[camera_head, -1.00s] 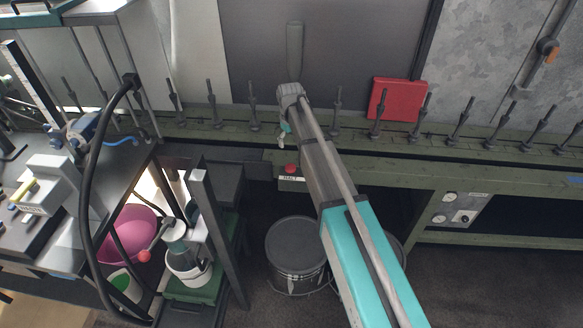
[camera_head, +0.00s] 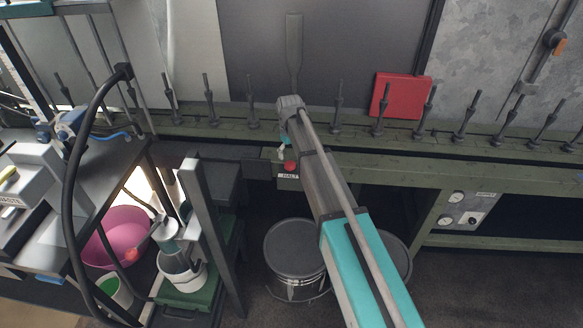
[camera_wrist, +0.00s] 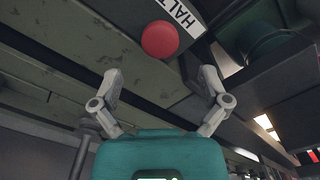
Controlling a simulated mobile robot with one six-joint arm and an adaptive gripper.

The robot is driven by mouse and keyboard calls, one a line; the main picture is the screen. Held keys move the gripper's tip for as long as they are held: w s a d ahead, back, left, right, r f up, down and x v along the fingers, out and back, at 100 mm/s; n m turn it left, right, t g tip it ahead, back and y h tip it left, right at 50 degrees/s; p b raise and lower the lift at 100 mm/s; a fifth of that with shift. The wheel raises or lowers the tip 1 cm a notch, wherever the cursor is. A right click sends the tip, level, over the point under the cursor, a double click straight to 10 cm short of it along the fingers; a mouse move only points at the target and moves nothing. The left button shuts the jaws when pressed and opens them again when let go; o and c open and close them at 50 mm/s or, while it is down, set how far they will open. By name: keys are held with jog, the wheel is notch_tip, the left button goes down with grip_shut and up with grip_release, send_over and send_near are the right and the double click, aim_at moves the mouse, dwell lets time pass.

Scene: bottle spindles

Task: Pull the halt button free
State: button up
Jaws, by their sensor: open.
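The halt button (camera_head: 290,167) is a red round knob on the front of the green bench rail, above a white HALT label (camera_head: 288,176). In the wrist view the red button (camera_wrist: 160,40) shows large near the top, with the HALT label (camera_wrist: 178,18) beside it. My gripper (camera_wrist: 161,84) is open and empty, its two fingers spread to either side below the button and apart from it. In the head view my gripper (camera_head: 283,147) is small and partly hidden behind my wrist, just above the button.
A green bench (camera_head: 380,160) carries a row of upright spindles (camera_head: 338,108). A red panel (camera_head: 401,97) stands behind them. Grey drums (camera_head: 296,250) sit below. At left are a dark frame post (camera_head: 208,220), a black hose (camera_head: 72,190) and a pink bowl (camera_head: 116,237).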

aim_at(290, 163)
jog(key=shift+f+b, duration=2.3)
jog(key=shift+f, duration=0.3)
grip_shut()
jog(key=shift+r+p, duration=0.6)
jog(key=shift+r, duration=0.05)
grip_release()
